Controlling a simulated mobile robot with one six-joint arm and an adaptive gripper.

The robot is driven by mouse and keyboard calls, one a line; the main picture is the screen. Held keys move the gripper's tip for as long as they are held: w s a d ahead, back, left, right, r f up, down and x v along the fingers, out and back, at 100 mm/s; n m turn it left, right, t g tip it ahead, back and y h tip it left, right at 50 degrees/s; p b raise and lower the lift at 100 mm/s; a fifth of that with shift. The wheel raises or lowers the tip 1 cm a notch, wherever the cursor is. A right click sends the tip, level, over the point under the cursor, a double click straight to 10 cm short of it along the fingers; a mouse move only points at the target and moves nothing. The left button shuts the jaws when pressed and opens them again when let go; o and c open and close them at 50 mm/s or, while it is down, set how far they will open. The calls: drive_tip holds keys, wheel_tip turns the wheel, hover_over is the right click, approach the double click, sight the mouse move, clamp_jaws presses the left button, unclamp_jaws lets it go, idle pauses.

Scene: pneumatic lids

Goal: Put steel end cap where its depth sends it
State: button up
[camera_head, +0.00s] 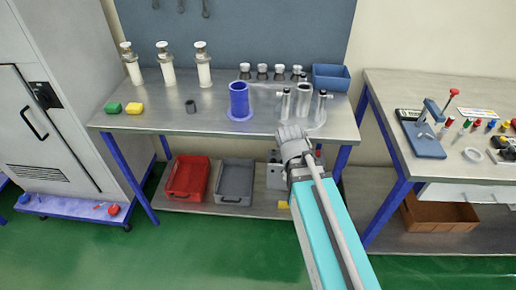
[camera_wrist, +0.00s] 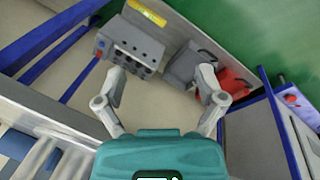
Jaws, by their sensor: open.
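Several small metal caps with dark bases (camera_head: 262,71) stand in a row at the back; I cannot tell which piece the task means. My gripper (camera_head: 291,134) is at the bench's front edge, right of the blue cylinder and apart from these pieces. In the wrist view my gripper (camera_wrist: 160,85) is open, with nothing between its fingers. No depth reading is visible.
A steel flanged assembly (camera_head: 303,105) with upright posts stands just beyond my gripper. A blue bin (camera_head: 331,77) is at the back right. A red tray (camera_head: 187,178) and grey tray (camera_head: 235,182) sit below.

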drive_tip(key=s+d+m+g+y, duration=0.1)
drive_tip(key=s+d+m+y, duration=0.1)
drive_tip(key=s+d+m, duration=0.2)
drive_tip(key=shift+d+f+m+g, duration=0.3)
drive_tip(key=shift+d+m, duration=0.15)
drive_tip(key=shift+m, duration=0.55)
